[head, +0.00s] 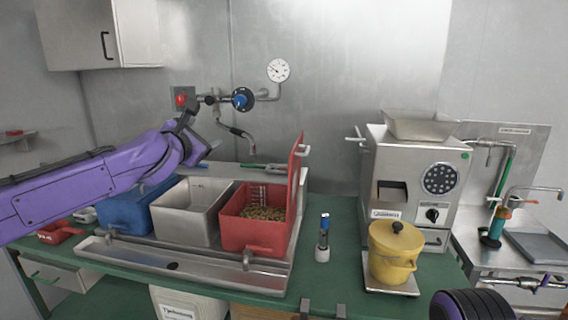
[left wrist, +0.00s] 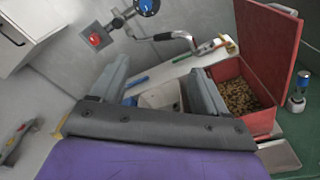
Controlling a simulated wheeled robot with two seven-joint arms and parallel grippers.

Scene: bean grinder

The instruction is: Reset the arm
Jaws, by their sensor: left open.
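My purple left arm reaches in from the left in the head view, raised above the containers at the back left. My left gripper (head: 204,128) is at its end, in front of the back wall near the pipe with a blue valve. In the left wrist view its two grey fingers (left wrist: 160,88) stand wide apart with nothing held between them. The white bin (left wrist: 160,97) shows beyond the gap, well clear of the fingers. My right gripper does not show.
A blue bin (head: 130,212), a white bin (head: 190,228) and a red bin of beans (head: 243,235), lid upright, stand in a metal tray. A grinder (head: 405,205), a yellow pot (head: 390,262) and a small blue-topped device (head: 323,240) stand right. A wall cabinet (head: 95,35) hangs upper left.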

